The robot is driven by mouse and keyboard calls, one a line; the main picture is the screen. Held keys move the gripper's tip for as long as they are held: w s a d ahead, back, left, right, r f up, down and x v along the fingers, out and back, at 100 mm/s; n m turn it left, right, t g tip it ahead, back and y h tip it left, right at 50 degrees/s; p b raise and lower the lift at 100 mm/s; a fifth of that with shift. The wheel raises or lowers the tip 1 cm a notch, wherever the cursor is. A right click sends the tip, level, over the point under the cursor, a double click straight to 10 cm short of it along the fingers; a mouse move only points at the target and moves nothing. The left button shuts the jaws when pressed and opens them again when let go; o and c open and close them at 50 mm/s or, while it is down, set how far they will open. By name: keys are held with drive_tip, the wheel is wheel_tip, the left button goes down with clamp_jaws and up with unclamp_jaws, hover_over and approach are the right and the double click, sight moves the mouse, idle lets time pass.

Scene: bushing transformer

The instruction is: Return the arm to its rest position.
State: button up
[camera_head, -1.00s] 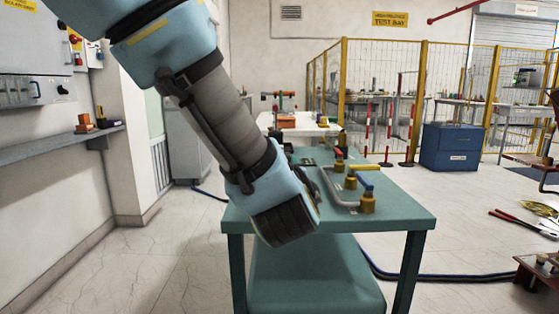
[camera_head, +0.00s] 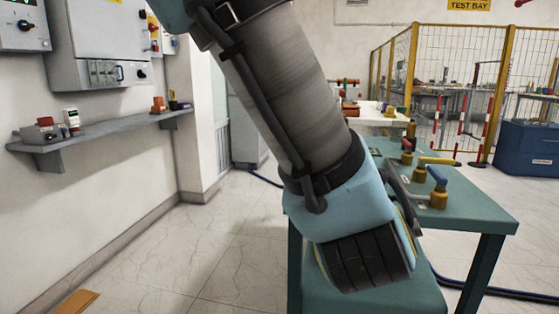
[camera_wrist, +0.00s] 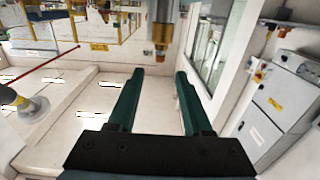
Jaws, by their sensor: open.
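My arm (camera_head: 290,100) reaches down from the top centre of the head view, bent at a blue joint (camera_head: 345,205) and ending low in a dark ribbed part (camera_head: 365,258) in front of the green table (camera_head: 475,212). I cannot make out the fingers there. In the wrist view my gripper (camera_wrist: 160,72) has its two green fingers spread apart with nothing between them. A grey post-like thing with a copper-coloured end (camera_wrist: 162,34) shows beyond the fingertips, apart from them.
Brass-coloured fittings with blue (camera_head: 438,178) and yellow (camera_head: 436,160) handles stand on the green table. A grey wall shelf (camera_head: 95,133) is at left, below cabinets. A yellow fence (camera_head: 500,85) and blue cabinet (camera_head: 528,145) are at right. Floor at left is mostly clear.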

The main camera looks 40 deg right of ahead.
drive_tip(key=shift+n+y, duration=0.4)
drive_tip(key=shift+y, duration=0.4)
drive_tip(key=w+f, duration=0.1)
drive_tip(key=w, duration=0.5)
drive_tip(key=w+f, duration=0.1)
drive_tip(key=w, duration=0.2)
drive_tip(key=shift+a+f, duration=0.35)
drive_tip(key=shift+a, duration=0.05)
drive_tip(key=w+a+f+n+g+y, duration=0.2)
drive_tip(key=w+a+f+y, duration=0.3)
drive_tip(key=w+a, duration=0.55)
drive_tip(key=w+a+f+n+g+y, duration=0.25)
drive_tip(key=w+a+f, duration=0.35)
drive_tip(key=w+a, duration=0.45)
drive_tip(key=s+a+f+n+g+y, duration=0.2)
drive_tip(key=s+a+f+y, duration=0.1)
drive_tip(key=a, duration=1)
drive_tip(key=s+a+f+n+g+y, duration=0.2)
drive_tip(key=a+g, duration=0.1)
drive_tip(key=a, duration=1)
wheel_tip(320, 180, up, 16)
drive_tip(key=p, duration=1.6)
drive_tip(key=shift+s+a+f, duration=0.2)
drive_tip(key=shift+s, duration=0.1)
